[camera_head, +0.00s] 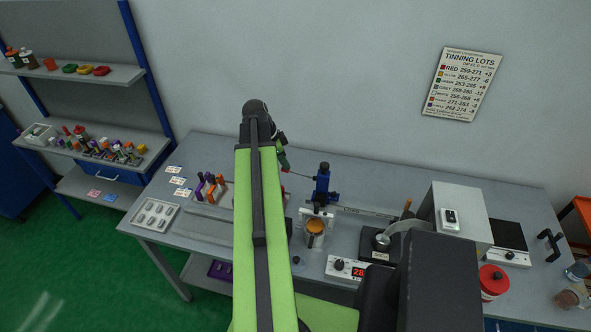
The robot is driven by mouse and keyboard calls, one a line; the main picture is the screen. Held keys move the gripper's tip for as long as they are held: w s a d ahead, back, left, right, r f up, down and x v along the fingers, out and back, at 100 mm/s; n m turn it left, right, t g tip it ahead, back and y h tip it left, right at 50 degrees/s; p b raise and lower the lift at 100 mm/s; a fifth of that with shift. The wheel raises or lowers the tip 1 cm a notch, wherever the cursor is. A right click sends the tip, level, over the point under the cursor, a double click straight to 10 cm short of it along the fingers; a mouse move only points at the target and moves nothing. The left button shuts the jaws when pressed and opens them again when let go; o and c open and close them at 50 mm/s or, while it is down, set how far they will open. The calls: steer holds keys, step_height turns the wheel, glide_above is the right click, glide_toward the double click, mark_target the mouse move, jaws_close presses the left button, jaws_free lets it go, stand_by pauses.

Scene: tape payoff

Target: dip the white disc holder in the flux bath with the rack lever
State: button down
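A blue rack stand (322,186) stands at the middle of the bench. A thin lever (300,174) sticks out from it to the left, with a red end beside my gripper (284,168). The gripper is small and partly behind my green arm; I cannot tell whether its fingers are open, shut or touching the lever. Below the stand is a small vessel with amber contents (315,227), which looks like the flux bath. A pale white part (318,213) shows just behind and above it; I cannot tell whether this is the white disc holder.
A control box with a red display (348,268) sits in front of the vessel. A black device (380,243), a grey cabinet (460,215) and a red-lidded jar (493,282) stand to the right. Coloured holders (208,187) and a tray (155,215) lie left. A shelf (90,145) holds more coloured items.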

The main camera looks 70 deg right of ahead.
steer(key=shift+r+p, duration=1.9)
steer(key=shift+r, duration=0.3)
steer(key=shift+f, duration=0.1)
steer(key=w+a+f+n+t+h+b, duration=0.1)
steer(key=w+a+f+n+b, duration=0.15)
steer(key=w+a, duration=0.45)
steer(key=w+a+f+n+b, duration=0.2)
steer(key=w+a+f+b, duration=0.1)
steer(key=w, duration=0.8)
steer(key=w+a+f+n+t+b, duration=0.1)
steer(key=w+a+f+n+b, duration=0.35)
steer(key=w+a, duration=1)
steer(key=w+a+f+n+y+b, duration=0.1)
steer(key=a+f+n+b, duration=0.2)
steer(key=a+n, duration=0.7)
steer(key=w+a+f+n+t+y+b, duration=0.1)
steer(key=a+n, duration=0.9)
steer(key=a, duration=1.4)
step_height(320, 180, down, 3)
steer(key=shift+w+f+y+b, duration=0.15)
steer(key=shift+y+b, duration=0.45)
steer(key=shift+b, duration=0.35)
